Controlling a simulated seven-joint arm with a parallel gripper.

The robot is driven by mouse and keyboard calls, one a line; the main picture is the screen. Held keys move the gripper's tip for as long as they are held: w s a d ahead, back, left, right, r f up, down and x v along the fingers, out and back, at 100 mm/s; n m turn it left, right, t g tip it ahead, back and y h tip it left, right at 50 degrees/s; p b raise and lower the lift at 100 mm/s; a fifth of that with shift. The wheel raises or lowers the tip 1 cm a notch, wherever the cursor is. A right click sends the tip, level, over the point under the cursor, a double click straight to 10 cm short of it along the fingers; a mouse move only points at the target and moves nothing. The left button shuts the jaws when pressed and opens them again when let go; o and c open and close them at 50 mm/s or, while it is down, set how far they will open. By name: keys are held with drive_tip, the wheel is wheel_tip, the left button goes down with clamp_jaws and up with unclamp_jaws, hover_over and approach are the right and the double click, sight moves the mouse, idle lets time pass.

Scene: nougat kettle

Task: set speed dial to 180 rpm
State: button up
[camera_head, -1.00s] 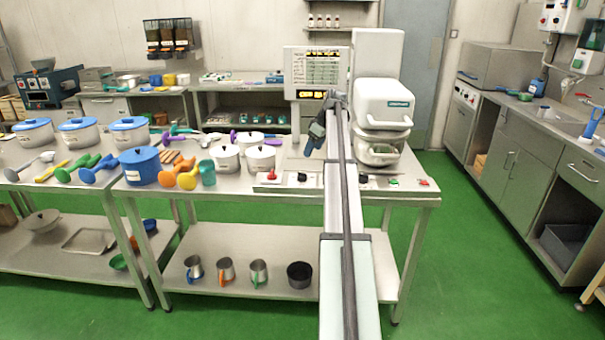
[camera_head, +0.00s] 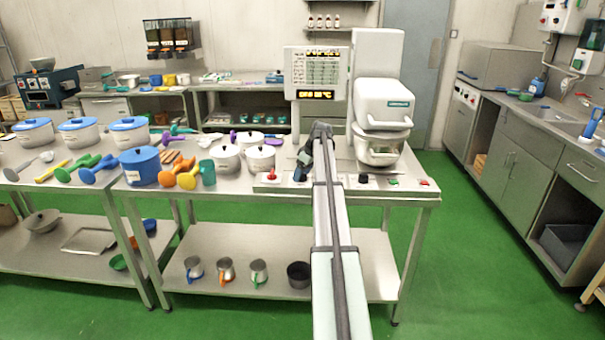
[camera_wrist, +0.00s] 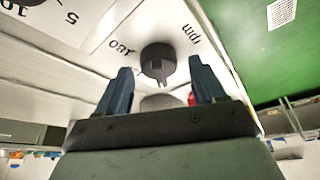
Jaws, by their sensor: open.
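In the wrist view a black round dial (camera_wrist: 158,60) with a narrow pointer ridge stands on a pale panel (camera_wrist: 90,20). The marking "180" is printed to its left and "rpm" to its right, both upside down in this view. The ridge points toward the bottom of the picture, away from the "180" mark. My gripper (camera_wrist: 160,66) is open, with one dark finger on each side of the dial and visible gaps. In the head view my gripper (camera_head: 303,167) is low over the front panel and hides the dial there.
The white machine (camera_head: 382,110) stands just right of my gripper, with an orange-lit display (camera_head: 317,95) behind. A red knob (camera_head: 272,172) is left of my gripper; another black knob (camera_head: 362,179) is right. White pots (camera_head: 261,158) stand farther left.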

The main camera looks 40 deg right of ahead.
drive_tip(key=shift+f, duration=0.1)
drive_tip(key=c, duration=1.1)
drive_tip(key=shift+o, duration=0.2)
drive_tip(key=shift+m, duration=0.3)
drive_tip(key=m+h, duration=0.2)
drive_tip(key=m, duration=0.2)
drive_tip(key=shift+a+m, duration=0.15)
drive_tip(key=shift+m, duration=0.25)
drive_tip(key=m+h, duration=0.1)
drive_tip(key=m, duration=0.2)
drive_tip(key=m+h, duration=0.1)
drive_tip(key=m, duration=0.2)
drive_tip(key=shift+w+g, duration=0.1)
drive_tip(key=shift+g, duration=0.3)
drive_tip(key=m+g, duration=0.1)
drive_tip(key=m, duration=0.2)
drive_tip(key=m+g+h, duration=0.1)
drive_tip(key=m, duration=0.2)
drive_tip(key=shift+w+m+h, duration=0.1)
drive_tip(key=shift+m+h, duration=0.2)
drive_tip(key=m+g, duration=0.2)
drive_tip(key=m, duration=0.3)
drive_tip(key=shift+m, duration=0.4)
drive_tip(key=shift+g, duration=0.3)
